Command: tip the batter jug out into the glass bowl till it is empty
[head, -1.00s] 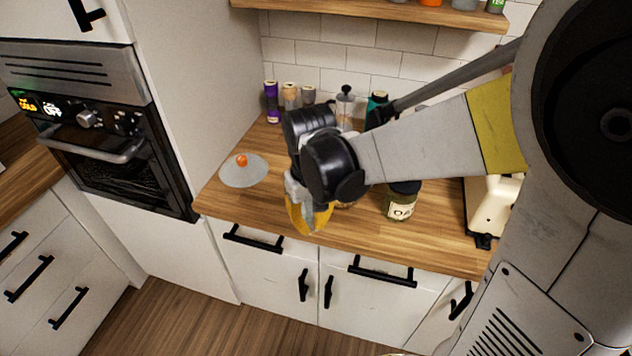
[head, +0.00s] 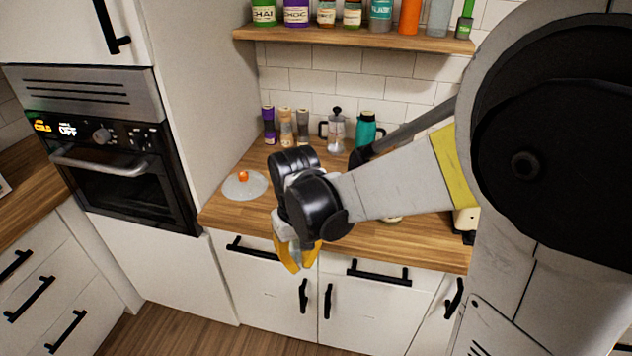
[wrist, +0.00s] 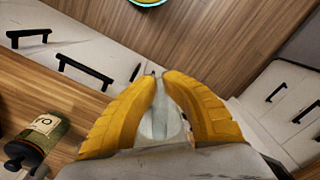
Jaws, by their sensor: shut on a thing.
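My gripper (head: 296,268) hangs in front of the counter's front edge, over the cabinet doors. Its yellow fingers (wrist: 162,78) are closed around a pale, see-through thing (wrist: 160,124), which may be the batter jug. The fingers and the wrist hide most of it, so its contents and tilt cannot be told. A sliver of it shows between the fingers in the head view. I cannot make out the glass bowl for certain. A round thing with a teal rim (wrist: 148,3) is cut off at the top of the wrist view.
A clear lid with an orange knob (head: 245,185) lies on the wooden counter (head: 235,212) at left. A labelled jar (wrist: 42,132) stands at left in the wrist view. Black handles (head: 379,272) jut from the cabinets.

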